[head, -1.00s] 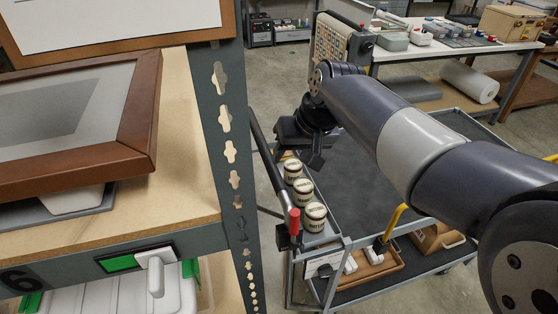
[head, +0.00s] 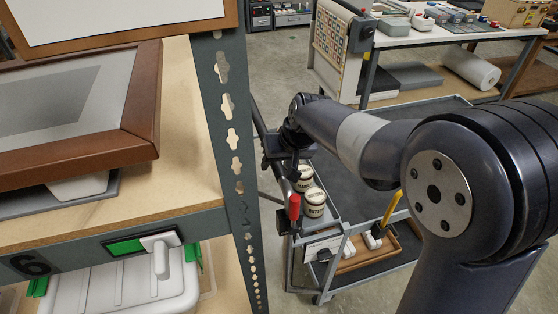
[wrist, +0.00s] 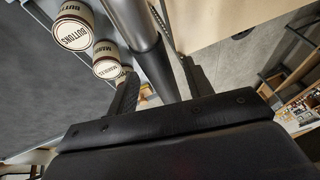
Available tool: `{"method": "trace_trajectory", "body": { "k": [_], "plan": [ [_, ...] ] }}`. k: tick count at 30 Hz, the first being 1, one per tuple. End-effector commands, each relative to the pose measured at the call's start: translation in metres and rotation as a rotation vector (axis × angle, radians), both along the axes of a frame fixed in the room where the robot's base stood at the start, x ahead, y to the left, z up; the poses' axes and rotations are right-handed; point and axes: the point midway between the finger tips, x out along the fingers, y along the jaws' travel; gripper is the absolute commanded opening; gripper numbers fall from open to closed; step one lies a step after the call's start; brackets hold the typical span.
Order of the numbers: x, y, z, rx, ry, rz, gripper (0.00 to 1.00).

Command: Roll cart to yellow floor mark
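The cart (head: 352,192) stands right of the shelf in the head view, with a dark top deck, grey frame and a lower deck. Its push bar (head: 260,125) runs along the left side and shows as a thick tube in the wrist view (wrist: 137,30). My gripper (head: 285,165) is at this bar. In the wrist view my gripper's fingers (wrist: 160,85) are spread, one on each side of the bar, with gaps visible. A red lever (head: 294,207) stands at the cart's near left corner. No yellow floor mark is visible.
Labelled jars (head: 314,202) stand in the cart's side tray, close to my gripper. The shelf upright (head: 233,150) stands close on the left, beside a framed picture (head: 142,110). A workbench (head: 415,40) is behind the cart. Grey floor (head: 275,80) shows between shelf and bench.

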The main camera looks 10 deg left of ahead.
Motion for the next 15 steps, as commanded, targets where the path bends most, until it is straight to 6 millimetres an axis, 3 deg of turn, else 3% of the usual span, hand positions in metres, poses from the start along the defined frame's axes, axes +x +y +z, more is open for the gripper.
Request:
{"method": "trace_trajectory", "body": {
  "k": [15],
  "plan": [
    [0.0001, -0.0002, 0.0005, 0.000, 0.000, 0.000, 0.07]
  ]
}}
